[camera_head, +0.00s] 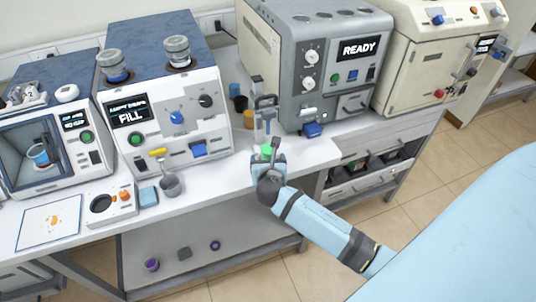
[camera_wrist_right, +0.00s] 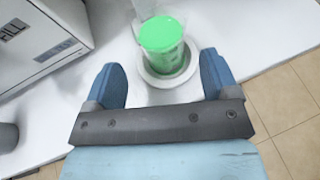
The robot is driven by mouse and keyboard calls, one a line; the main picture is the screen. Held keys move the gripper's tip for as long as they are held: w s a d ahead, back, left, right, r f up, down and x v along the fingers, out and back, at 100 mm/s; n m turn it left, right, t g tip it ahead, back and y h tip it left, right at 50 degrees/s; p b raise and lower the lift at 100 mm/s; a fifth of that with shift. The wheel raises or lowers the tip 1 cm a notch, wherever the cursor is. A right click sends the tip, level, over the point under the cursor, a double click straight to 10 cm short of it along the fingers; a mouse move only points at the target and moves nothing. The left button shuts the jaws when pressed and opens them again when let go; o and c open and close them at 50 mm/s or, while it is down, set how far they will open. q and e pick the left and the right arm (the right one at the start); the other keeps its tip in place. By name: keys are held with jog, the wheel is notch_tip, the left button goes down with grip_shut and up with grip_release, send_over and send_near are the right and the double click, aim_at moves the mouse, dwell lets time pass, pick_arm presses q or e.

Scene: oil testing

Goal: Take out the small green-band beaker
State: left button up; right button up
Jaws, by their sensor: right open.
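The green-topped small beaker (camera_wrist_right: 163,38) shows in the wrist view, standing on a round pale base (camera_wrist_right: 168,78). In the head view only a patch of its green (camera_head: 267,150) shows, just past my right gripper (camera_head: 270,158). In the wrist view my right gripper (camera_wrist_right: 161,62) is open, its two blue fingers apart on the near side of the beaker. The beaker's lower part is partly hidden in the head view by my gripper. My left gripper is not in view.
A grey stand (camera_head: 265,108) rises right behind the beaker. The machine reading FILL (camera_head: 165,105) is left and the READY machine (camera_head: 318,65) right. An orange-brown cup (camera_head: 249,119) stands behind.

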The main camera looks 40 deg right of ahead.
aim_at(269, 157)
jog(key=x, duration=0.5)
jog(key=shift+w+d+f+p, duration=0.15)
jog(key=shift+d+f+p, duration=0.1)
jog(key=shift+p, duration=0.1)
jog(key=shift+r, duration=0.1)
jog(key=shift+c, duration=0.2)
jog(key=c, duration=1)
